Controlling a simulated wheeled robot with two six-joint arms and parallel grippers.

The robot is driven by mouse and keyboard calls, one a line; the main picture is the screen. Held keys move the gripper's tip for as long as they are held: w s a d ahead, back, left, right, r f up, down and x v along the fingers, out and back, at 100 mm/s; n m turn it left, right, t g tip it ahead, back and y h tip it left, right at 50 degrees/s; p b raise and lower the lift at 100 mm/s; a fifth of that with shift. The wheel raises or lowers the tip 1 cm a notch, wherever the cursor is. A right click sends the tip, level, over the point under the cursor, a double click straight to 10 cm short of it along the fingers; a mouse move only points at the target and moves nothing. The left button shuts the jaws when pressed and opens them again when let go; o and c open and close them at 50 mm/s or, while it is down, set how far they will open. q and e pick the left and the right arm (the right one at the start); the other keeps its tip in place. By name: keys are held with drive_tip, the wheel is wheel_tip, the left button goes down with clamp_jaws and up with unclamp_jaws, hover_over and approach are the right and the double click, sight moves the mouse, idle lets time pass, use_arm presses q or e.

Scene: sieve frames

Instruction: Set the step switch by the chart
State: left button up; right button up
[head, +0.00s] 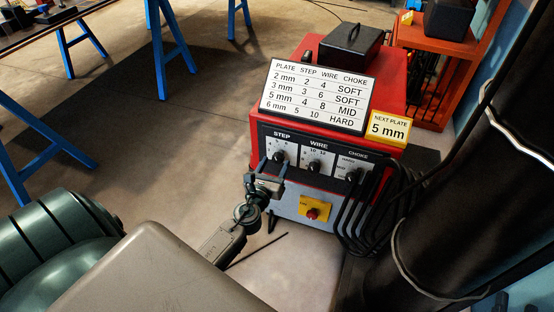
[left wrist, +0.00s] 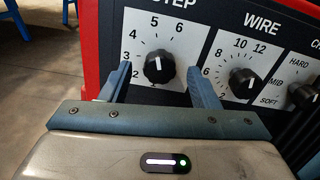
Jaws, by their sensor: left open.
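The STEP switch is a round black knob (left wrist: 159,68) with a white mark, ringed by the numbers 1 to 6. Its mark stands nearly upright; I cannot surely tell which number it points at. In the head view the STEP knob (head: 279,156) is at the panel's left. The chart (head: 318,96) gives step 4, wire 8 and choke MID for 5 mm. A yellow card (head: 388,128) reads NEXT PLATE 5 mm. My left gripper (head: 270,172) is open, one finger either side of the STEP knob in the left wrist view; contact is unclear. My right gripper is out of view.
The WIRE knob (left wrist: 244,84) and CHOKE knob (left wrist: 303,97) sit to the right of STEP. Below are a yellow plate with a red knob (head: 312,213) and hanging black cables (head: 375,215).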

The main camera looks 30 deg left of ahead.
use_arm(q)
drive_tip(key=shift+x, duration=1.35)
use_arm(e)
drive_tip(key=shift+f, duration=0.25)
use_arm(q)
drive_tip(key=c, duration=1)
drive_tip(key=shift+o, duration=0.2)
use_arm(e)
drive_tip(key=shift+r, duration=0.15)
